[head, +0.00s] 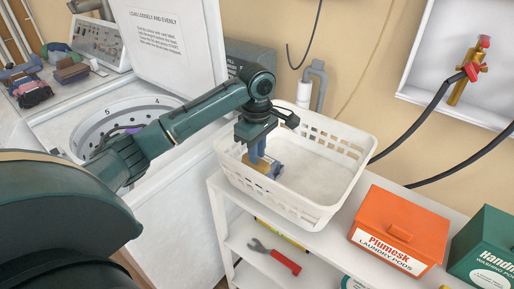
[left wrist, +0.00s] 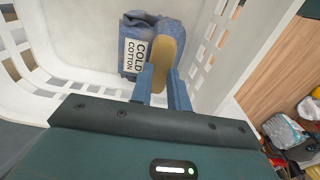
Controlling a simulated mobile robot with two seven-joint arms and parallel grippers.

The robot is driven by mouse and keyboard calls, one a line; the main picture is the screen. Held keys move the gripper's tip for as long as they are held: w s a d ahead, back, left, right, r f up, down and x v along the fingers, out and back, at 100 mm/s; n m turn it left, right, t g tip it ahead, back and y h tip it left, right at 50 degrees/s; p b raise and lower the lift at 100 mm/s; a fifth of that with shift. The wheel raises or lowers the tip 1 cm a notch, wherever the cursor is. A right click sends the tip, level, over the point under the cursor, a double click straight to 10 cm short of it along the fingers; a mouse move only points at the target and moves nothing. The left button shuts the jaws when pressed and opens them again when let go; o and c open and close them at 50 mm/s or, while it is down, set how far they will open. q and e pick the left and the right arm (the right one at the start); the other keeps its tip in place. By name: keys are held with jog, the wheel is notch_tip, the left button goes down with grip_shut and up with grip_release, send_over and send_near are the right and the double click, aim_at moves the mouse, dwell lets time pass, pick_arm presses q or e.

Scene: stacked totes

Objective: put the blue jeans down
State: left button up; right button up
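The blue jeans are a small folded blue bundle with a white "COLD COTTON" tag and a tan part, inside the white basket (head: 335,190). They show in the left wrist view (left wrist: 131,66) and low in the basket in the head view (head: 277,172). My left gripper (head: 258,152) points down into the basket. In the left wrist view its two blue fingers (left wrist: 162,90) stand a little apart, one on each side of the tan part, and look closed on it. Whether the bundle touches the basket floor is hard to tell. My right gripper is not in view.
The basket stands on a white shelf unit (head: 452,213). An orange laundry pods box (head: 399,228) and a green box (head: 487,250) are to its right. An open washer (head: 160,235) is to its left, with folded clothes (head: 72,72) beyond. A red-handled wrench (head: 280,259) lies lower.

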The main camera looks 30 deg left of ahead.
pick_arm(q)
jog(key=o, duration=0.3)
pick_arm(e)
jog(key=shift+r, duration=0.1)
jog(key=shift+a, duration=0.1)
